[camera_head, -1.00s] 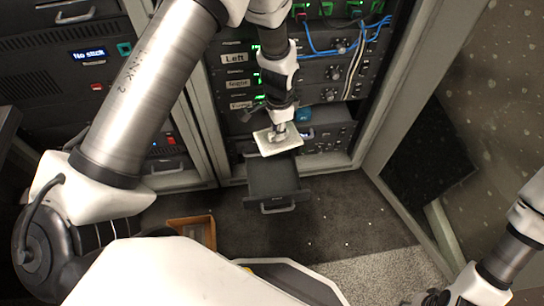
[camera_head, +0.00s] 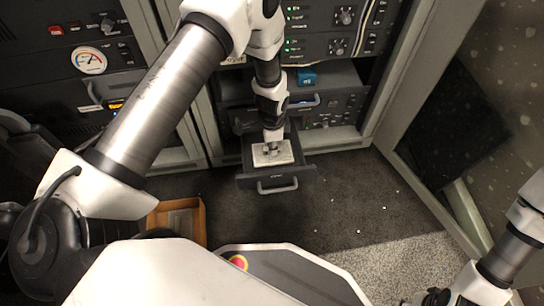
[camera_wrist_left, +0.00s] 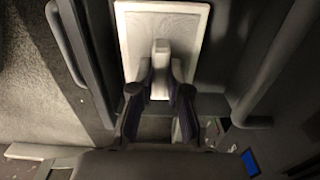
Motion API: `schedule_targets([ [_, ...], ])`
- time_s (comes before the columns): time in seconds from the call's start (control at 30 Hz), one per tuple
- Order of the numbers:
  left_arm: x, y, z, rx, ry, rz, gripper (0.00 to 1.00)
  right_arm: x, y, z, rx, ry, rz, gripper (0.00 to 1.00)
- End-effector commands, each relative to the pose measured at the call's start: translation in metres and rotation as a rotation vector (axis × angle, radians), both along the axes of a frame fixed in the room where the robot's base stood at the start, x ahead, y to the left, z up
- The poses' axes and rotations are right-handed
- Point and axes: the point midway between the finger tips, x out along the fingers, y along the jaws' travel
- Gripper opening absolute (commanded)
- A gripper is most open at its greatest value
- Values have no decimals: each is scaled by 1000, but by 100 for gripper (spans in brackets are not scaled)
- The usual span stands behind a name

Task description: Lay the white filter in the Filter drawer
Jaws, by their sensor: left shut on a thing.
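The white filter (camera_head: 283,155) is a flat pale panel with a raised grip block in its middle. My left gripper (camera_head: 270,150) is shut on that block. In the left wrist view, the filter (camera_wrist_left: 190,38) lies flat below the fingers (camera_wrist_left: 159,95), which close on the block. The filter is within the outline of the open dark drawer (camera_head: 306,174), which has a handle (camera_head: 277,187) at its front. I cannot tell whether the filter touches the drawer's floor. My right gripper (camera_head: 432,298) is at the bottom edge, and its fingers are not clear.
A rack with dials stands behind the drawer, and a blue object (camera_head: 306,77) sits on a shelf there. A wooden tray (camera_head: 203,222) is on the floor at left. The carpet (camera_head: 340,210) right of the drawer is mostly clear. A speckled panel (camera_head: 480,90) stands at right.

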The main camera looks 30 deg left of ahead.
Motion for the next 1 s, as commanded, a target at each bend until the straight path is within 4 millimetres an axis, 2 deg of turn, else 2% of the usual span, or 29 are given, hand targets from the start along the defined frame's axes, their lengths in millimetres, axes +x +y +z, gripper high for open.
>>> schedule_targets([
  [0.2, 0, 0, -38, 0, 0, 0, 0, 1, -1, -24, 0, -3, -5, 40],
  [0.53, 0, 0, -39, 0, 0, 0, 0, 1, -1, -22, 0, -4, -5, 40],
  [0.57, 0, 0, -39, 0, 0, 0, 19, 1, -1, -22, 0, -4, -5, 40],
  [0.6, 0, 0, -38, 0, 0, 0, 33, 1, -1, -21, 0, -3, -5, 40],
  [0.63, 0, 0, -38, 0, 0, 0, 41, 1, -1, -22, 0, -3, -5, 40],
  [0.9, 0, 0, -38, 0, 0, 1, 41, 1, -1, -21, 0, -3, -5, 40],
  [1.0, 0, 0, -30, 0, -1, 1, 41, 1, -1, -17, 0, -3, -5, 40],
])
